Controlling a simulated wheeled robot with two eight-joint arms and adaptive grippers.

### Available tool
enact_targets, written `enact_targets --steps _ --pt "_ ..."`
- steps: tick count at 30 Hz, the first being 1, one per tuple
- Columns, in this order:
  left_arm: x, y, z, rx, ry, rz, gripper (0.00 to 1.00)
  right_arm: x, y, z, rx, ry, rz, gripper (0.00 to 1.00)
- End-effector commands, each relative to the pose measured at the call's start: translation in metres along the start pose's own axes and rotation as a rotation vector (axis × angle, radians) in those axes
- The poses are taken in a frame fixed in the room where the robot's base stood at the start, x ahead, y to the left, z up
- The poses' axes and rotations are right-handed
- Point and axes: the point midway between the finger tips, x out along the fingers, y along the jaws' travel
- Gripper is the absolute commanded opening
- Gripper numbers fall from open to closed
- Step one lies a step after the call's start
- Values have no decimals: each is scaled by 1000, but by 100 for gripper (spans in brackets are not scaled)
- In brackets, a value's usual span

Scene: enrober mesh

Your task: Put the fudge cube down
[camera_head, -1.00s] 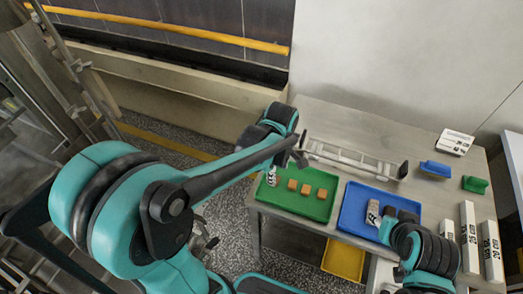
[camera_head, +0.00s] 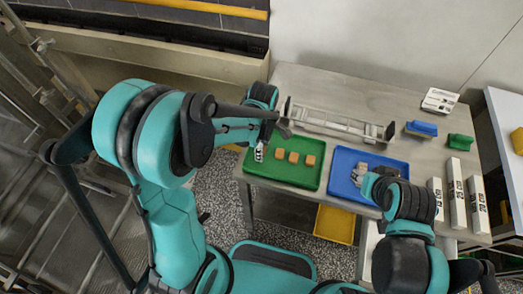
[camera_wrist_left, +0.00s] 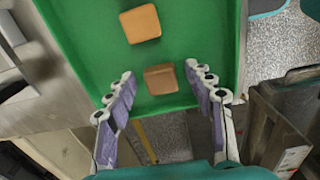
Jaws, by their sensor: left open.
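My left gripper (camera_head: 260,150) is over the left end of the green tray (camera_head: 318,182). In the left wrist view its fingers (camera_wrist_left: 168,100) are spread and empty. One fudge cube (camera_wrist_left: 160,78) lies in the tray just beyond the fingertips, roughly centred between them, and a second cube (camera_wrist_left: 140,24) lies farther in. The head view shows three light brown cubes in a row in this tray: left (camera_head: 280,154), middle (camera_head: 293,157) and right (camera_head: 310,160). My right gripper (camera_head: 364,180) is over the blue tray (camera_head: 340,160); its finger opening is unclear.
A metal rack-like frame (camera_head: 335,122) stands behind the trays. A blue block (camera_head: 421,128), a green block (camera_head: 460,142) and white labelled bars (camera_head: 455,185) are at the right. A yellow bin (camera_head: 335,224) sits below the table front.

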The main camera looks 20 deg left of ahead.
Motion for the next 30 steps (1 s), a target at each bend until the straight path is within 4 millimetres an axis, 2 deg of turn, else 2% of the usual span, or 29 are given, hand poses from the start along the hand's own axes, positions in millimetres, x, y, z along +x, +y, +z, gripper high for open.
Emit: enact_targets --steps 1,2,6,20,25,28,30 --pt "-1 0 0 0 0 0 53 0 0 0 0 0 0 40" --pt "-1 0 0 0 0 0 48 0 0 0 0 0 0 40" --pt "-1 0 0 0 0 0 12 0 0 0 0 0 0 40" --pt "-6 0 0 0 0 0 12 -2 0 -2 0 0 0 40" --pt "-27 0 0 0 0 0 12 -10 0 -7 0 0 0 40" --pt "-48 -1 0 0 0 0 12 -17 0 -12 0 0 0 40" --pt "-55 -4 18 7 0 0 12 -19 0 -14 0 0 0 40"
